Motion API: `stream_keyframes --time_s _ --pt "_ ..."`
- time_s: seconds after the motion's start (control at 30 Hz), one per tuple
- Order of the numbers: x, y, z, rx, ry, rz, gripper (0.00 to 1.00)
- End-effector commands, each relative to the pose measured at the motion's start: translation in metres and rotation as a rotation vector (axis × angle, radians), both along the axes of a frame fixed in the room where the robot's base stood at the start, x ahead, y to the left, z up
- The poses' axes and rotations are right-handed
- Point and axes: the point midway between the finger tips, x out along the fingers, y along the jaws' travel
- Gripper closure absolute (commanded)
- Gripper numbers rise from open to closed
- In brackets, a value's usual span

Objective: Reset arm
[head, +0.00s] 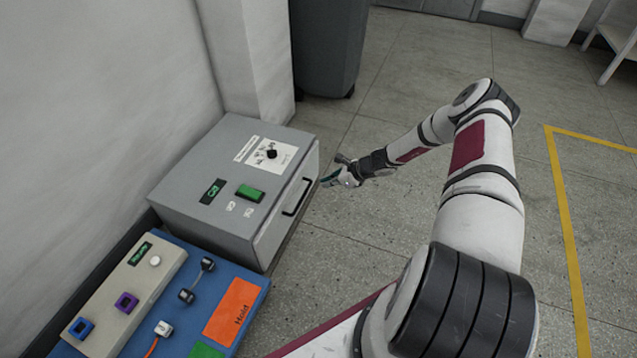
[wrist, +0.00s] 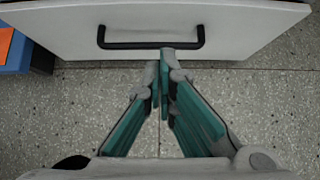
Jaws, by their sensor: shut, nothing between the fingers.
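My arm (head: 480,220) reaches forward from the lower right in the head view and bends back to the left at its elbow. My gripper (head: 328,180) is at its end, just right of the front of a grey box-shaped machine (head: 185,180). In the wrist view my gripper (wrist: 165,58) has its teal fingers together at the tips, with nothing between them. The tips appear just below the black handle (wrist: 150,44) on the machine's pale front (wrist: 240,25). I cannot tell whether they touch it.
A blue board (head: 185,335) with a beige panel (head: 105,325), a dumbbell-shaped part (head: 197,279) and an orange "Hold" area (head: 232,310) lies at the lower left. A dark bin (head: 325,45) stands behind. A yellow line (head: 562,200) marks open floor at right.

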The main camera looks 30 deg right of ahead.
Motion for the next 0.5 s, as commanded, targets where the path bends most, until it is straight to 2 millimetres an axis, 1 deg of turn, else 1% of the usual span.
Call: stream_keyframes --time_s 0.03,0.1,0.37,0.47,0.5 --pt "-0.003 -0.002 0.004 0.001 0.0 -0.001 1.0" --pt "-0.005 -0.004 0.007 0.0 0.0 0.0 1.0" --pt "-0.007 -0.005 0.01 -0.002 -0.002 0.006 1.0" --pt "-0.003 -0.002 0.024 -0.022 -0.017 0.049 1.0" --pt "0.0 0.0 0.034 -0.038 -0.027 0.081 1.0"
